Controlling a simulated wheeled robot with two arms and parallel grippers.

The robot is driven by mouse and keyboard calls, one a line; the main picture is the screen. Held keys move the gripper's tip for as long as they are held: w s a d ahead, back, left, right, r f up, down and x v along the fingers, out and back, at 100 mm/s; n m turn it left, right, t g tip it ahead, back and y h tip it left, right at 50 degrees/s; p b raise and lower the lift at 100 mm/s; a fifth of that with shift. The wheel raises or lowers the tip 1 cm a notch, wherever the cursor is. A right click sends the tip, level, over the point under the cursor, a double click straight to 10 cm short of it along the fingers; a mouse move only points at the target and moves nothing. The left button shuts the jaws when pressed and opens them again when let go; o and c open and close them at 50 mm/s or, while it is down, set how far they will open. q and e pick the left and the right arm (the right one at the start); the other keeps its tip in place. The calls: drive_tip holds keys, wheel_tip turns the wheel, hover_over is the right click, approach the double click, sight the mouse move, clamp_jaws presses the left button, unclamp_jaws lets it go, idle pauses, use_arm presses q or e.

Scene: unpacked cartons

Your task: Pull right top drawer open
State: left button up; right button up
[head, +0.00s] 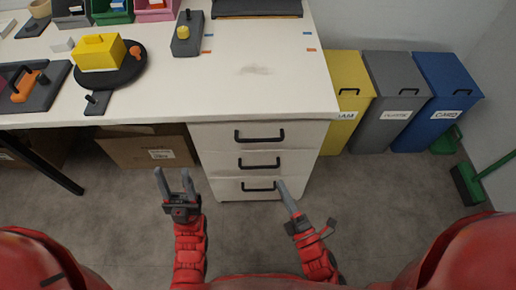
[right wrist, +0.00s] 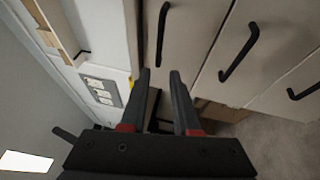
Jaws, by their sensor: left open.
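The white drawer unit (head: 228,150) stands under the right end of the table, with three drawers, all shut. The top drawer's black bar handle (head: 259,137) is clear of both grippers in the head view. My left gripper (head: 173,172) is open and empty, left of the unit. My right gripper (head: 284,186) shows in front of the lower right part of the unit, seen nearly edge-on. In the right wrist view its two fingers (right wrist: 160,73) are apart with nothing between them. Several dark handles show there past the fingertips; which is the top one is hard to tell.
The white table (head: 275,85) holds a yellow block (head: 100,52) on a dark round base. A brown carton (head: 150,150) sits under the table. Yellow, grey (head: 396,100) and blue bins stand right of the unit. Grey floor in front is clear.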

sight(258, 139)
drive_tip(key=p+x, duration=0.2)
drive_tip(key=x, duration=1.5)
drive_tip(key=shift+w+a+r, duration=0.1)
clamp_jaws()
idle(0.7)
